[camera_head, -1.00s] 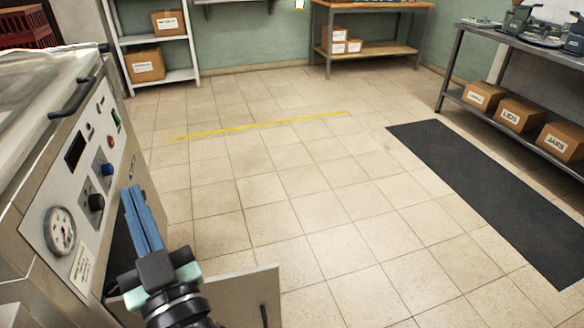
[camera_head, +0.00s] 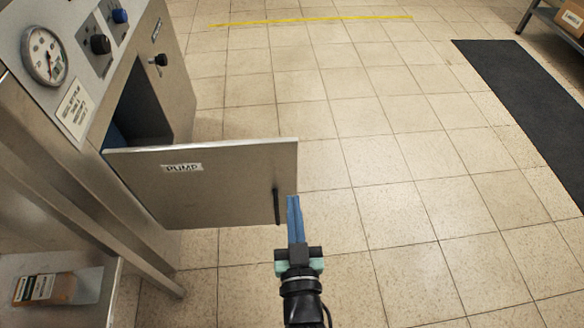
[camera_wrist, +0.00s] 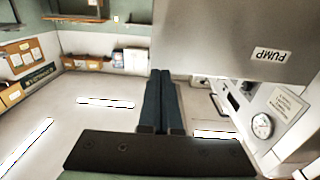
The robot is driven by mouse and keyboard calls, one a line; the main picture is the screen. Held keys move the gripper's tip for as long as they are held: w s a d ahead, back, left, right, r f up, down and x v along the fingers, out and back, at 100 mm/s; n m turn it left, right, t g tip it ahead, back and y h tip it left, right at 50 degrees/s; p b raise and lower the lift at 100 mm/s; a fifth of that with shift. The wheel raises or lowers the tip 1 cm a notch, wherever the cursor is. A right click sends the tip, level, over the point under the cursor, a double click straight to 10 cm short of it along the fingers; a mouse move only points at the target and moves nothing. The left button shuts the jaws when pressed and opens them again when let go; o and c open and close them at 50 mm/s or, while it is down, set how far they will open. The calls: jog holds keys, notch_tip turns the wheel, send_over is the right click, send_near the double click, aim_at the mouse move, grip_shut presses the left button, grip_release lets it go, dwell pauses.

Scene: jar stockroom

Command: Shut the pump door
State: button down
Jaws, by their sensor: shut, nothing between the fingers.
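The pump door (camera_head: 215,185) is a grey metal panel with a white PUMP label and a dark vertical handle (camera_head: 276,206) near its free edge. It stands swung out from the machine, and the dark opening (camera_head: 135,110) behind it shows. In the wrist view the door (camera_wrist: 225,35) fills the upper right with its label. My gripper (camera_head: 293,200) has blue fingers, closed together and empty. In the head view it appears beside the handle at the door's free edge; I cannot tell whether it touches. The fingers also show in the wrist view (camera_wrist: 160,75).
The steel machine has a gauge (camera_head: 44,56), knobs and a second panel with a dark knob (camera_head: 158,60). A lower shelf (camera_head: 100,290) holds a small labelled box (camera_head: 45,289). Tiled floor lies clear to the right, up to a black mat (camera_head: 520,110).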

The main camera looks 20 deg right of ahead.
aim_at(289, 156)
jog(key=b+x, duration=0.1)
jog(key=x, duration=0.9)
jog(key=shift+b, duration=0.3)
